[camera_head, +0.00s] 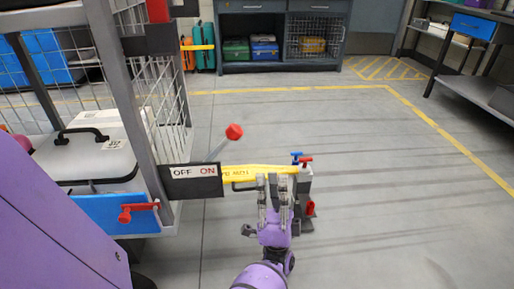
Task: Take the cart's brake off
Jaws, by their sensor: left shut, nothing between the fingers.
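The cart (143,110) stands at the left, with a grey frame and wire mesh sides. Its brake lever (218,147) is a grey rod with a red knob (234,131), rising from behind a plate (194,171) marked OFF at left and ON at right. The lever leans right, toward the ON side. My left gripper (274,178) is shut and empty, fingers pointing up the picture, to the right of the plate and below the knob. It is apart from the knob and covers part of a yellow bar (242,172) with lettering. My right gripper is not in view.
A red handle (138,211) sits on a blue panel on the cart's near side. The floor (380,160) at right is clear; shelves (280,68) line the back.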

